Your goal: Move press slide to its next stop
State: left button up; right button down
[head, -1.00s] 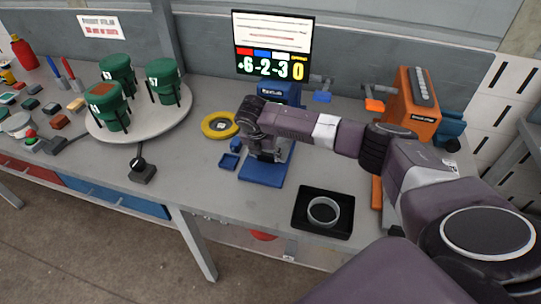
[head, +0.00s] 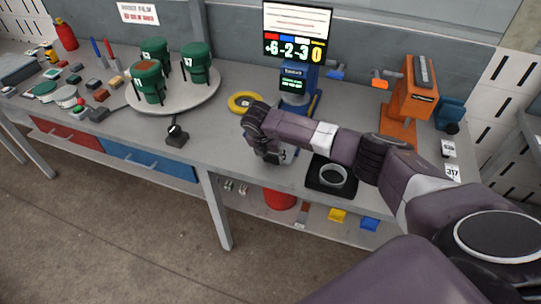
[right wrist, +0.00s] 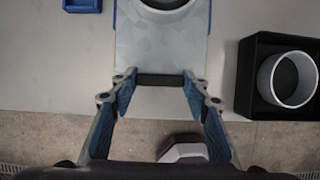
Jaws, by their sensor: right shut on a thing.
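The blue press (head: 292,88) stands at the middle back of the bench under a scoreboard screen. Its grey slide plate (right wrist: 160,48), edged in blue, lies in front in the right wrist view, with part of a dark round seat (right wrist: 166,3) at the top. A black handle bar (right wrist: 161,79) crosses its front end. My right gripper (head: 272,154) is near the bench's front edge, and its arm hides most of the slide in the head view. In the right wrist view my right gripper (right wrist: 161,84) has its fingers at both ends of the bar, shut on it. My left gripper is not in view.
A black tray (head: 320,187) holding a pale ring (head: 331,175) stands close right of the gripper. A yellow ring (head: 243,103) lies left of the press. An orange machine (head: 408,105) stands right. A round table (head: 190,101) with green containers is left.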

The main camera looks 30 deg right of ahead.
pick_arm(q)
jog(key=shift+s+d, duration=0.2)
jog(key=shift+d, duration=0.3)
pick_arm(e)
jog(key=shift+s+a, duration=0.1)
jog(key=shift+a, duration=0.05)
jog(key=c, duration=1.4)
grip_release()
jog(key=o, duration=0.3)
jog(key=shift+s, duration=0.1)
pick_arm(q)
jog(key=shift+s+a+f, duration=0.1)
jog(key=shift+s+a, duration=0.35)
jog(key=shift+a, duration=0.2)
pick_arm(e)
jog(key=shift+r, duration=0.1)
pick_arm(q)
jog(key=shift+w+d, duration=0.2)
pick_arm(e)
jog(key=v, duration=1.2)
